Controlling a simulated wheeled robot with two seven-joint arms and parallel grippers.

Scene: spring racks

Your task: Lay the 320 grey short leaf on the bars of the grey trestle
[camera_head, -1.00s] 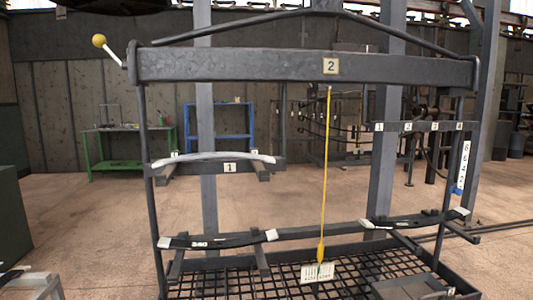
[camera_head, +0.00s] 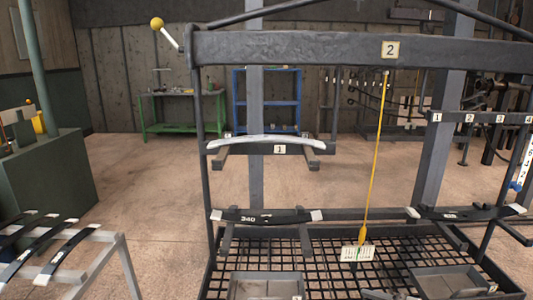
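The rack (camera_head: 290,48) stands in front of me with a plate marked 2 on its top beam. A light grey curved leaf (camera_head: 262,141) rests on the rack's bracket marked 1 (camera_head: 312,150); I cannot read a number on it. A dark leaf with pale ends (camera_head: 275,217), its marking seeming to read 340, lies on the lower left arms. Another dark leaf (camera_head: 470,213) lies at the lower right. The grey trestle (camera_head: 127,266) is partly in view at the lower left, with several dark, pale-ended leaves (camera_head: 68,250) across it. Neither gripper is in view.
A dark green cabinet (camera_head: 62,190) stands behind the trestle. A yellow pointer (camera_head: 376,150) hangs from the top beam over a mesh tray (camera_head: 325,262). A green table (camera_head: 180,128) and a blue shelf (camera_head: 267,100) are at the back. Floor between trestle and rack is clear.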

